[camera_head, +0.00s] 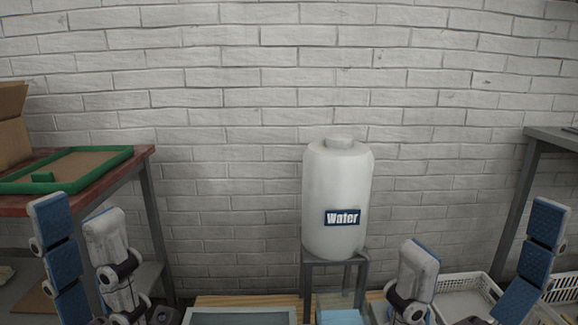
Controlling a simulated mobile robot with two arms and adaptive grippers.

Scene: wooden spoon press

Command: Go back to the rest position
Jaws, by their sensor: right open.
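My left gripper (77,212) stands at the lower left with its fingers pointing up. Its blue-padded finger and white-backed finger are apart, seen at an angle, and I see nothing held between them. My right gripper (482,226) is at the lower right, also pointing up. Its two fingers are wide apart and empty. The lower parts of both grippers are cut off by the bottom edge of the view.
A white water tank (337,190) stands on a grey stand (332,262) before a white brick wall. A table (140,156) with a green-rimmed tray (112,158) is at the left. A white basket (465,280) shows behind the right gripper. Wooden surfaces show at the bottom.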

